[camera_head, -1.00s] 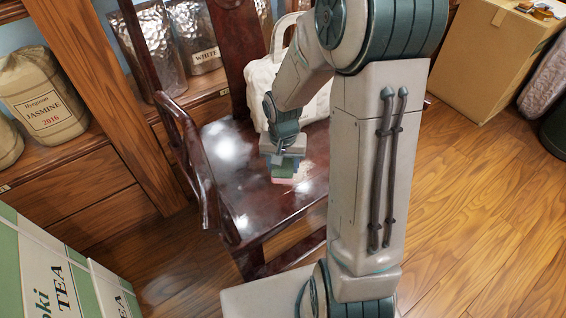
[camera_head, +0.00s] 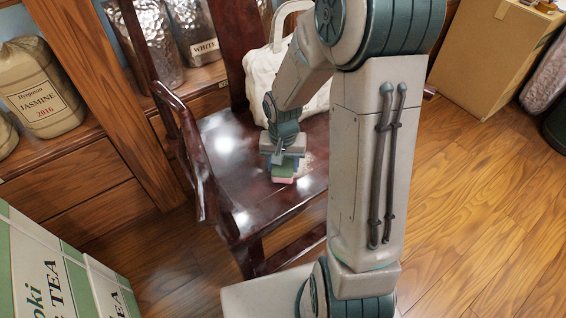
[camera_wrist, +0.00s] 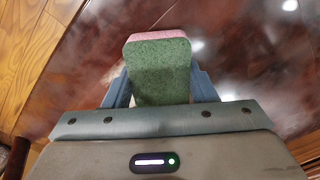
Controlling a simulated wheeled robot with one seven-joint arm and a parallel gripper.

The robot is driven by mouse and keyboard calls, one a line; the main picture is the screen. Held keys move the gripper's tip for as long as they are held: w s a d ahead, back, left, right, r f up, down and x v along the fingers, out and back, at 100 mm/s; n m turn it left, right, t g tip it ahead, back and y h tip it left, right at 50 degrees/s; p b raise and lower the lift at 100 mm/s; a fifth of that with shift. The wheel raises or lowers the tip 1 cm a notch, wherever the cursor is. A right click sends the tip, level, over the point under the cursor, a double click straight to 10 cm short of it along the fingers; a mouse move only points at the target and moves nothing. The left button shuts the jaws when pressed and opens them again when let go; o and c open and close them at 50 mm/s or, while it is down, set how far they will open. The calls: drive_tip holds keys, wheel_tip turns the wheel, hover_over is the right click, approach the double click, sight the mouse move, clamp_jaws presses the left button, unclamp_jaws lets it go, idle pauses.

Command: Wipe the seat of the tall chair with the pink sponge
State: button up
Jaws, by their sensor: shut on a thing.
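The tall chair is dark red-brown glossy wood, and its seat (camera_head: 225,150) shows left of my arm in the head view. The seat also fills the right of the wrist view (camera_wrist: 255,70), with cloudy whitish smears on it. My gripper (camera_head: 284,166) is low over the seat, shut on the pink sponge (camera_head: 284,180). In the wrist view the sponge (camera_wrist: 160,70) shows a green face and a pink edge between the blue fingers. It appears to be at the seat surface; contact is not clear. My arm hides the seat's right part.
A white bag (camera_head: 262,85) sits on the back of the seat, close behind my gripper. The chair's armrest (camera_head: 183,125) rises at the left. Green-white tea boxes (camera_head: 60,270) stand front left. A cardboard box (camera_head: 490,55) stands back right. The floor at right is clear.

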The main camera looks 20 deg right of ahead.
drive_tip(key=shift+f+b, duration=0.8)
drive_tip(key=shift+f, duration=0.2)
